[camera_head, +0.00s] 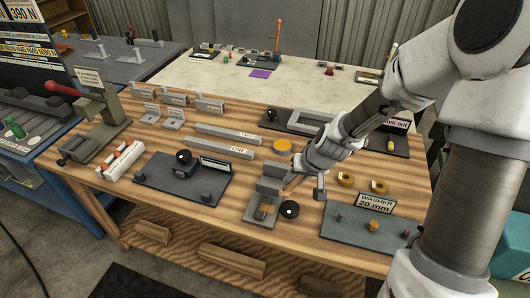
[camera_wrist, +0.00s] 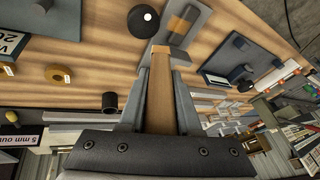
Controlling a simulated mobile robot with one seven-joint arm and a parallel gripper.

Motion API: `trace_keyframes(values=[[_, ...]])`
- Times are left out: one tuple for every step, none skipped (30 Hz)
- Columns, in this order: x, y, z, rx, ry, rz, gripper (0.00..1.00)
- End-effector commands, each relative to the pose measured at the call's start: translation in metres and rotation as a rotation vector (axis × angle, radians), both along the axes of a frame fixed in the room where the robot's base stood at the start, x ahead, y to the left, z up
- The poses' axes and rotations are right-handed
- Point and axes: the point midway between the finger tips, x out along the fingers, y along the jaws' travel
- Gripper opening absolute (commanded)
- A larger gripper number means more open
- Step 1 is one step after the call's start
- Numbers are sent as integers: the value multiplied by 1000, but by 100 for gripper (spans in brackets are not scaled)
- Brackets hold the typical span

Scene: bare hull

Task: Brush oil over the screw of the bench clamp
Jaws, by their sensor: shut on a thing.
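The grey bench clamp (camera_head: 268,184) stands near the front middle of the table. A brownish rod, apparently its screw (camera_head: 265,209), lies in its front part; the clamp also shows at the top of the wrist view (camera_wrist: 198,25). My gripper (camera_head: 297,184) is just right of the clamp, shut on a flat wooden-coloured piece, apparently the brush (camera_wrist: 160,95). Its far end points toward the clamp and seems apart from the screw; the bristles cannot be made out. A round black pot or knob (camera_head: 289,209) sits right of the clamp.
A dark plate with a black knob (camera_head: 183,180) lies left of the clamp. A grey plate with pegs and a washer sign (camera_head: 376,203) lies right.

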Motion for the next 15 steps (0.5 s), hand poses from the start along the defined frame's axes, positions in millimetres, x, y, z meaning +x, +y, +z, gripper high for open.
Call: trace_keyframes(values=[[4, 11, 10, -3, -5, -1, 0], [6, 16, 14, -3, -5, -10, 0], [8, 22, 19, -2, -4, -17, 0], [9, 27, 23, -2, -3, -24, 0], [10, 31, 27, -2, -4, -30, 0], [13, 37, 32, -2, -5, -39, 0], [13, 41, 35, -1, -5, -43, 0], [14, 45, 38, -2, -3, -48, 0], [15, 50, 43, -1, -3, -54, 0], [17, 53, 46, -2, -4, -59, 0], [18, 57, 49, -1, -4, -64, 0], [18, 61, 52, -1, -3, -68, 0], [18, 63, 54, -1, -2, -72, 0], [19, 66, 56, 0, -2, -75, 0], [19, 69, 59, -1, -2, -78, 0]])
